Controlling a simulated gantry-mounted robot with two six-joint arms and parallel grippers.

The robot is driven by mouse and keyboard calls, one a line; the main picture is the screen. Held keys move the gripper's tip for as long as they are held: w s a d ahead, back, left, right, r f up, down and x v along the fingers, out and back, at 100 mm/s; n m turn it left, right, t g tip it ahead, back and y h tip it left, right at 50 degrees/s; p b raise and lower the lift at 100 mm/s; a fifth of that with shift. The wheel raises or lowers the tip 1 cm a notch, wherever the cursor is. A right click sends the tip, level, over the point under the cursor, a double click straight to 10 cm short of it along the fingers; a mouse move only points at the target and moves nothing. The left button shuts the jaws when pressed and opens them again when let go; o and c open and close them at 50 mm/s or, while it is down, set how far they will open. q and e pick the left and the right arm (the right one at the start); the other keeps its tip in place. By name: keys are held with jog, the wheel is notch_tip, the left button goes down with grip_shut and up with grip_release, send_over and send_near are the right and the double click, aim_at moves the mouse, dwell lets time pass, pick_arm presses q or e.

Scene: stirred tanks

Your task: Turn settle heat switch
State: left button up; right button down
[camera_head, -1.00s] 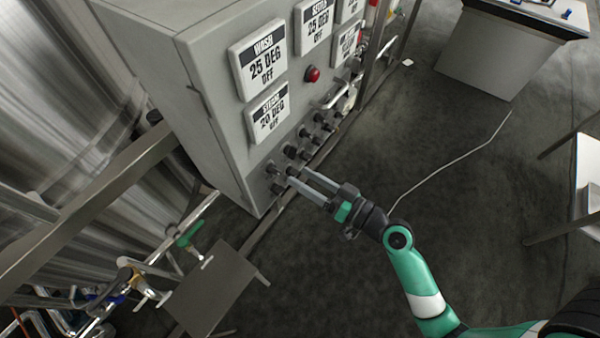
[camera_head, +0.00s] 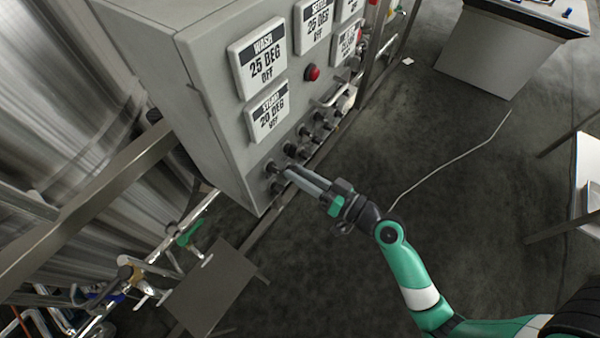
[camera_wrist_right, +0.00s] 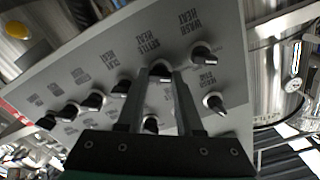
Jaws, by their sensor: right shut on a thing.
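The settle heat switch (camera_wrist_right: 160,71) is a dark knob on the grey panel, below the label that reads settle heat in the right wrist view. My right gripper (camera_wrist_right: 160,78) is shut on it, with one finger on each side. In the head view my right gripper (camera_head: 285,173) reaches the lower part of the cabinet face from the right, its fingers close together and hiding the held knob. My left gripper is not in view.
The wash heat switch (camera_wrist_right: 203,54) is beside the held one, and a lower-row knob (camera_wrist_right: 216,103) is close to the right finger. The grey control cabinet (camera_head: 222,110) carries display plates and a red button (camera_head: 312,73). Open floor (camera_head: 400,130) lies right of it.

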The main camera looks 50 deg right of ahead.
jog(key=shift+m, duration=0.3)
jog(key=m+p, duration=0.1)
jog(key=m, duration=0.1)
jog(key=shift+r+m, duration=0.1)
jog(key=shift+m, duration=0.2)
jog(key=shift+m+p, duration=0.95)
jog(key=shift+m, duration=1.25)
jog(key=c, duration=0.6)
grip_release()
jog(key=shift+o, duration=0.2)
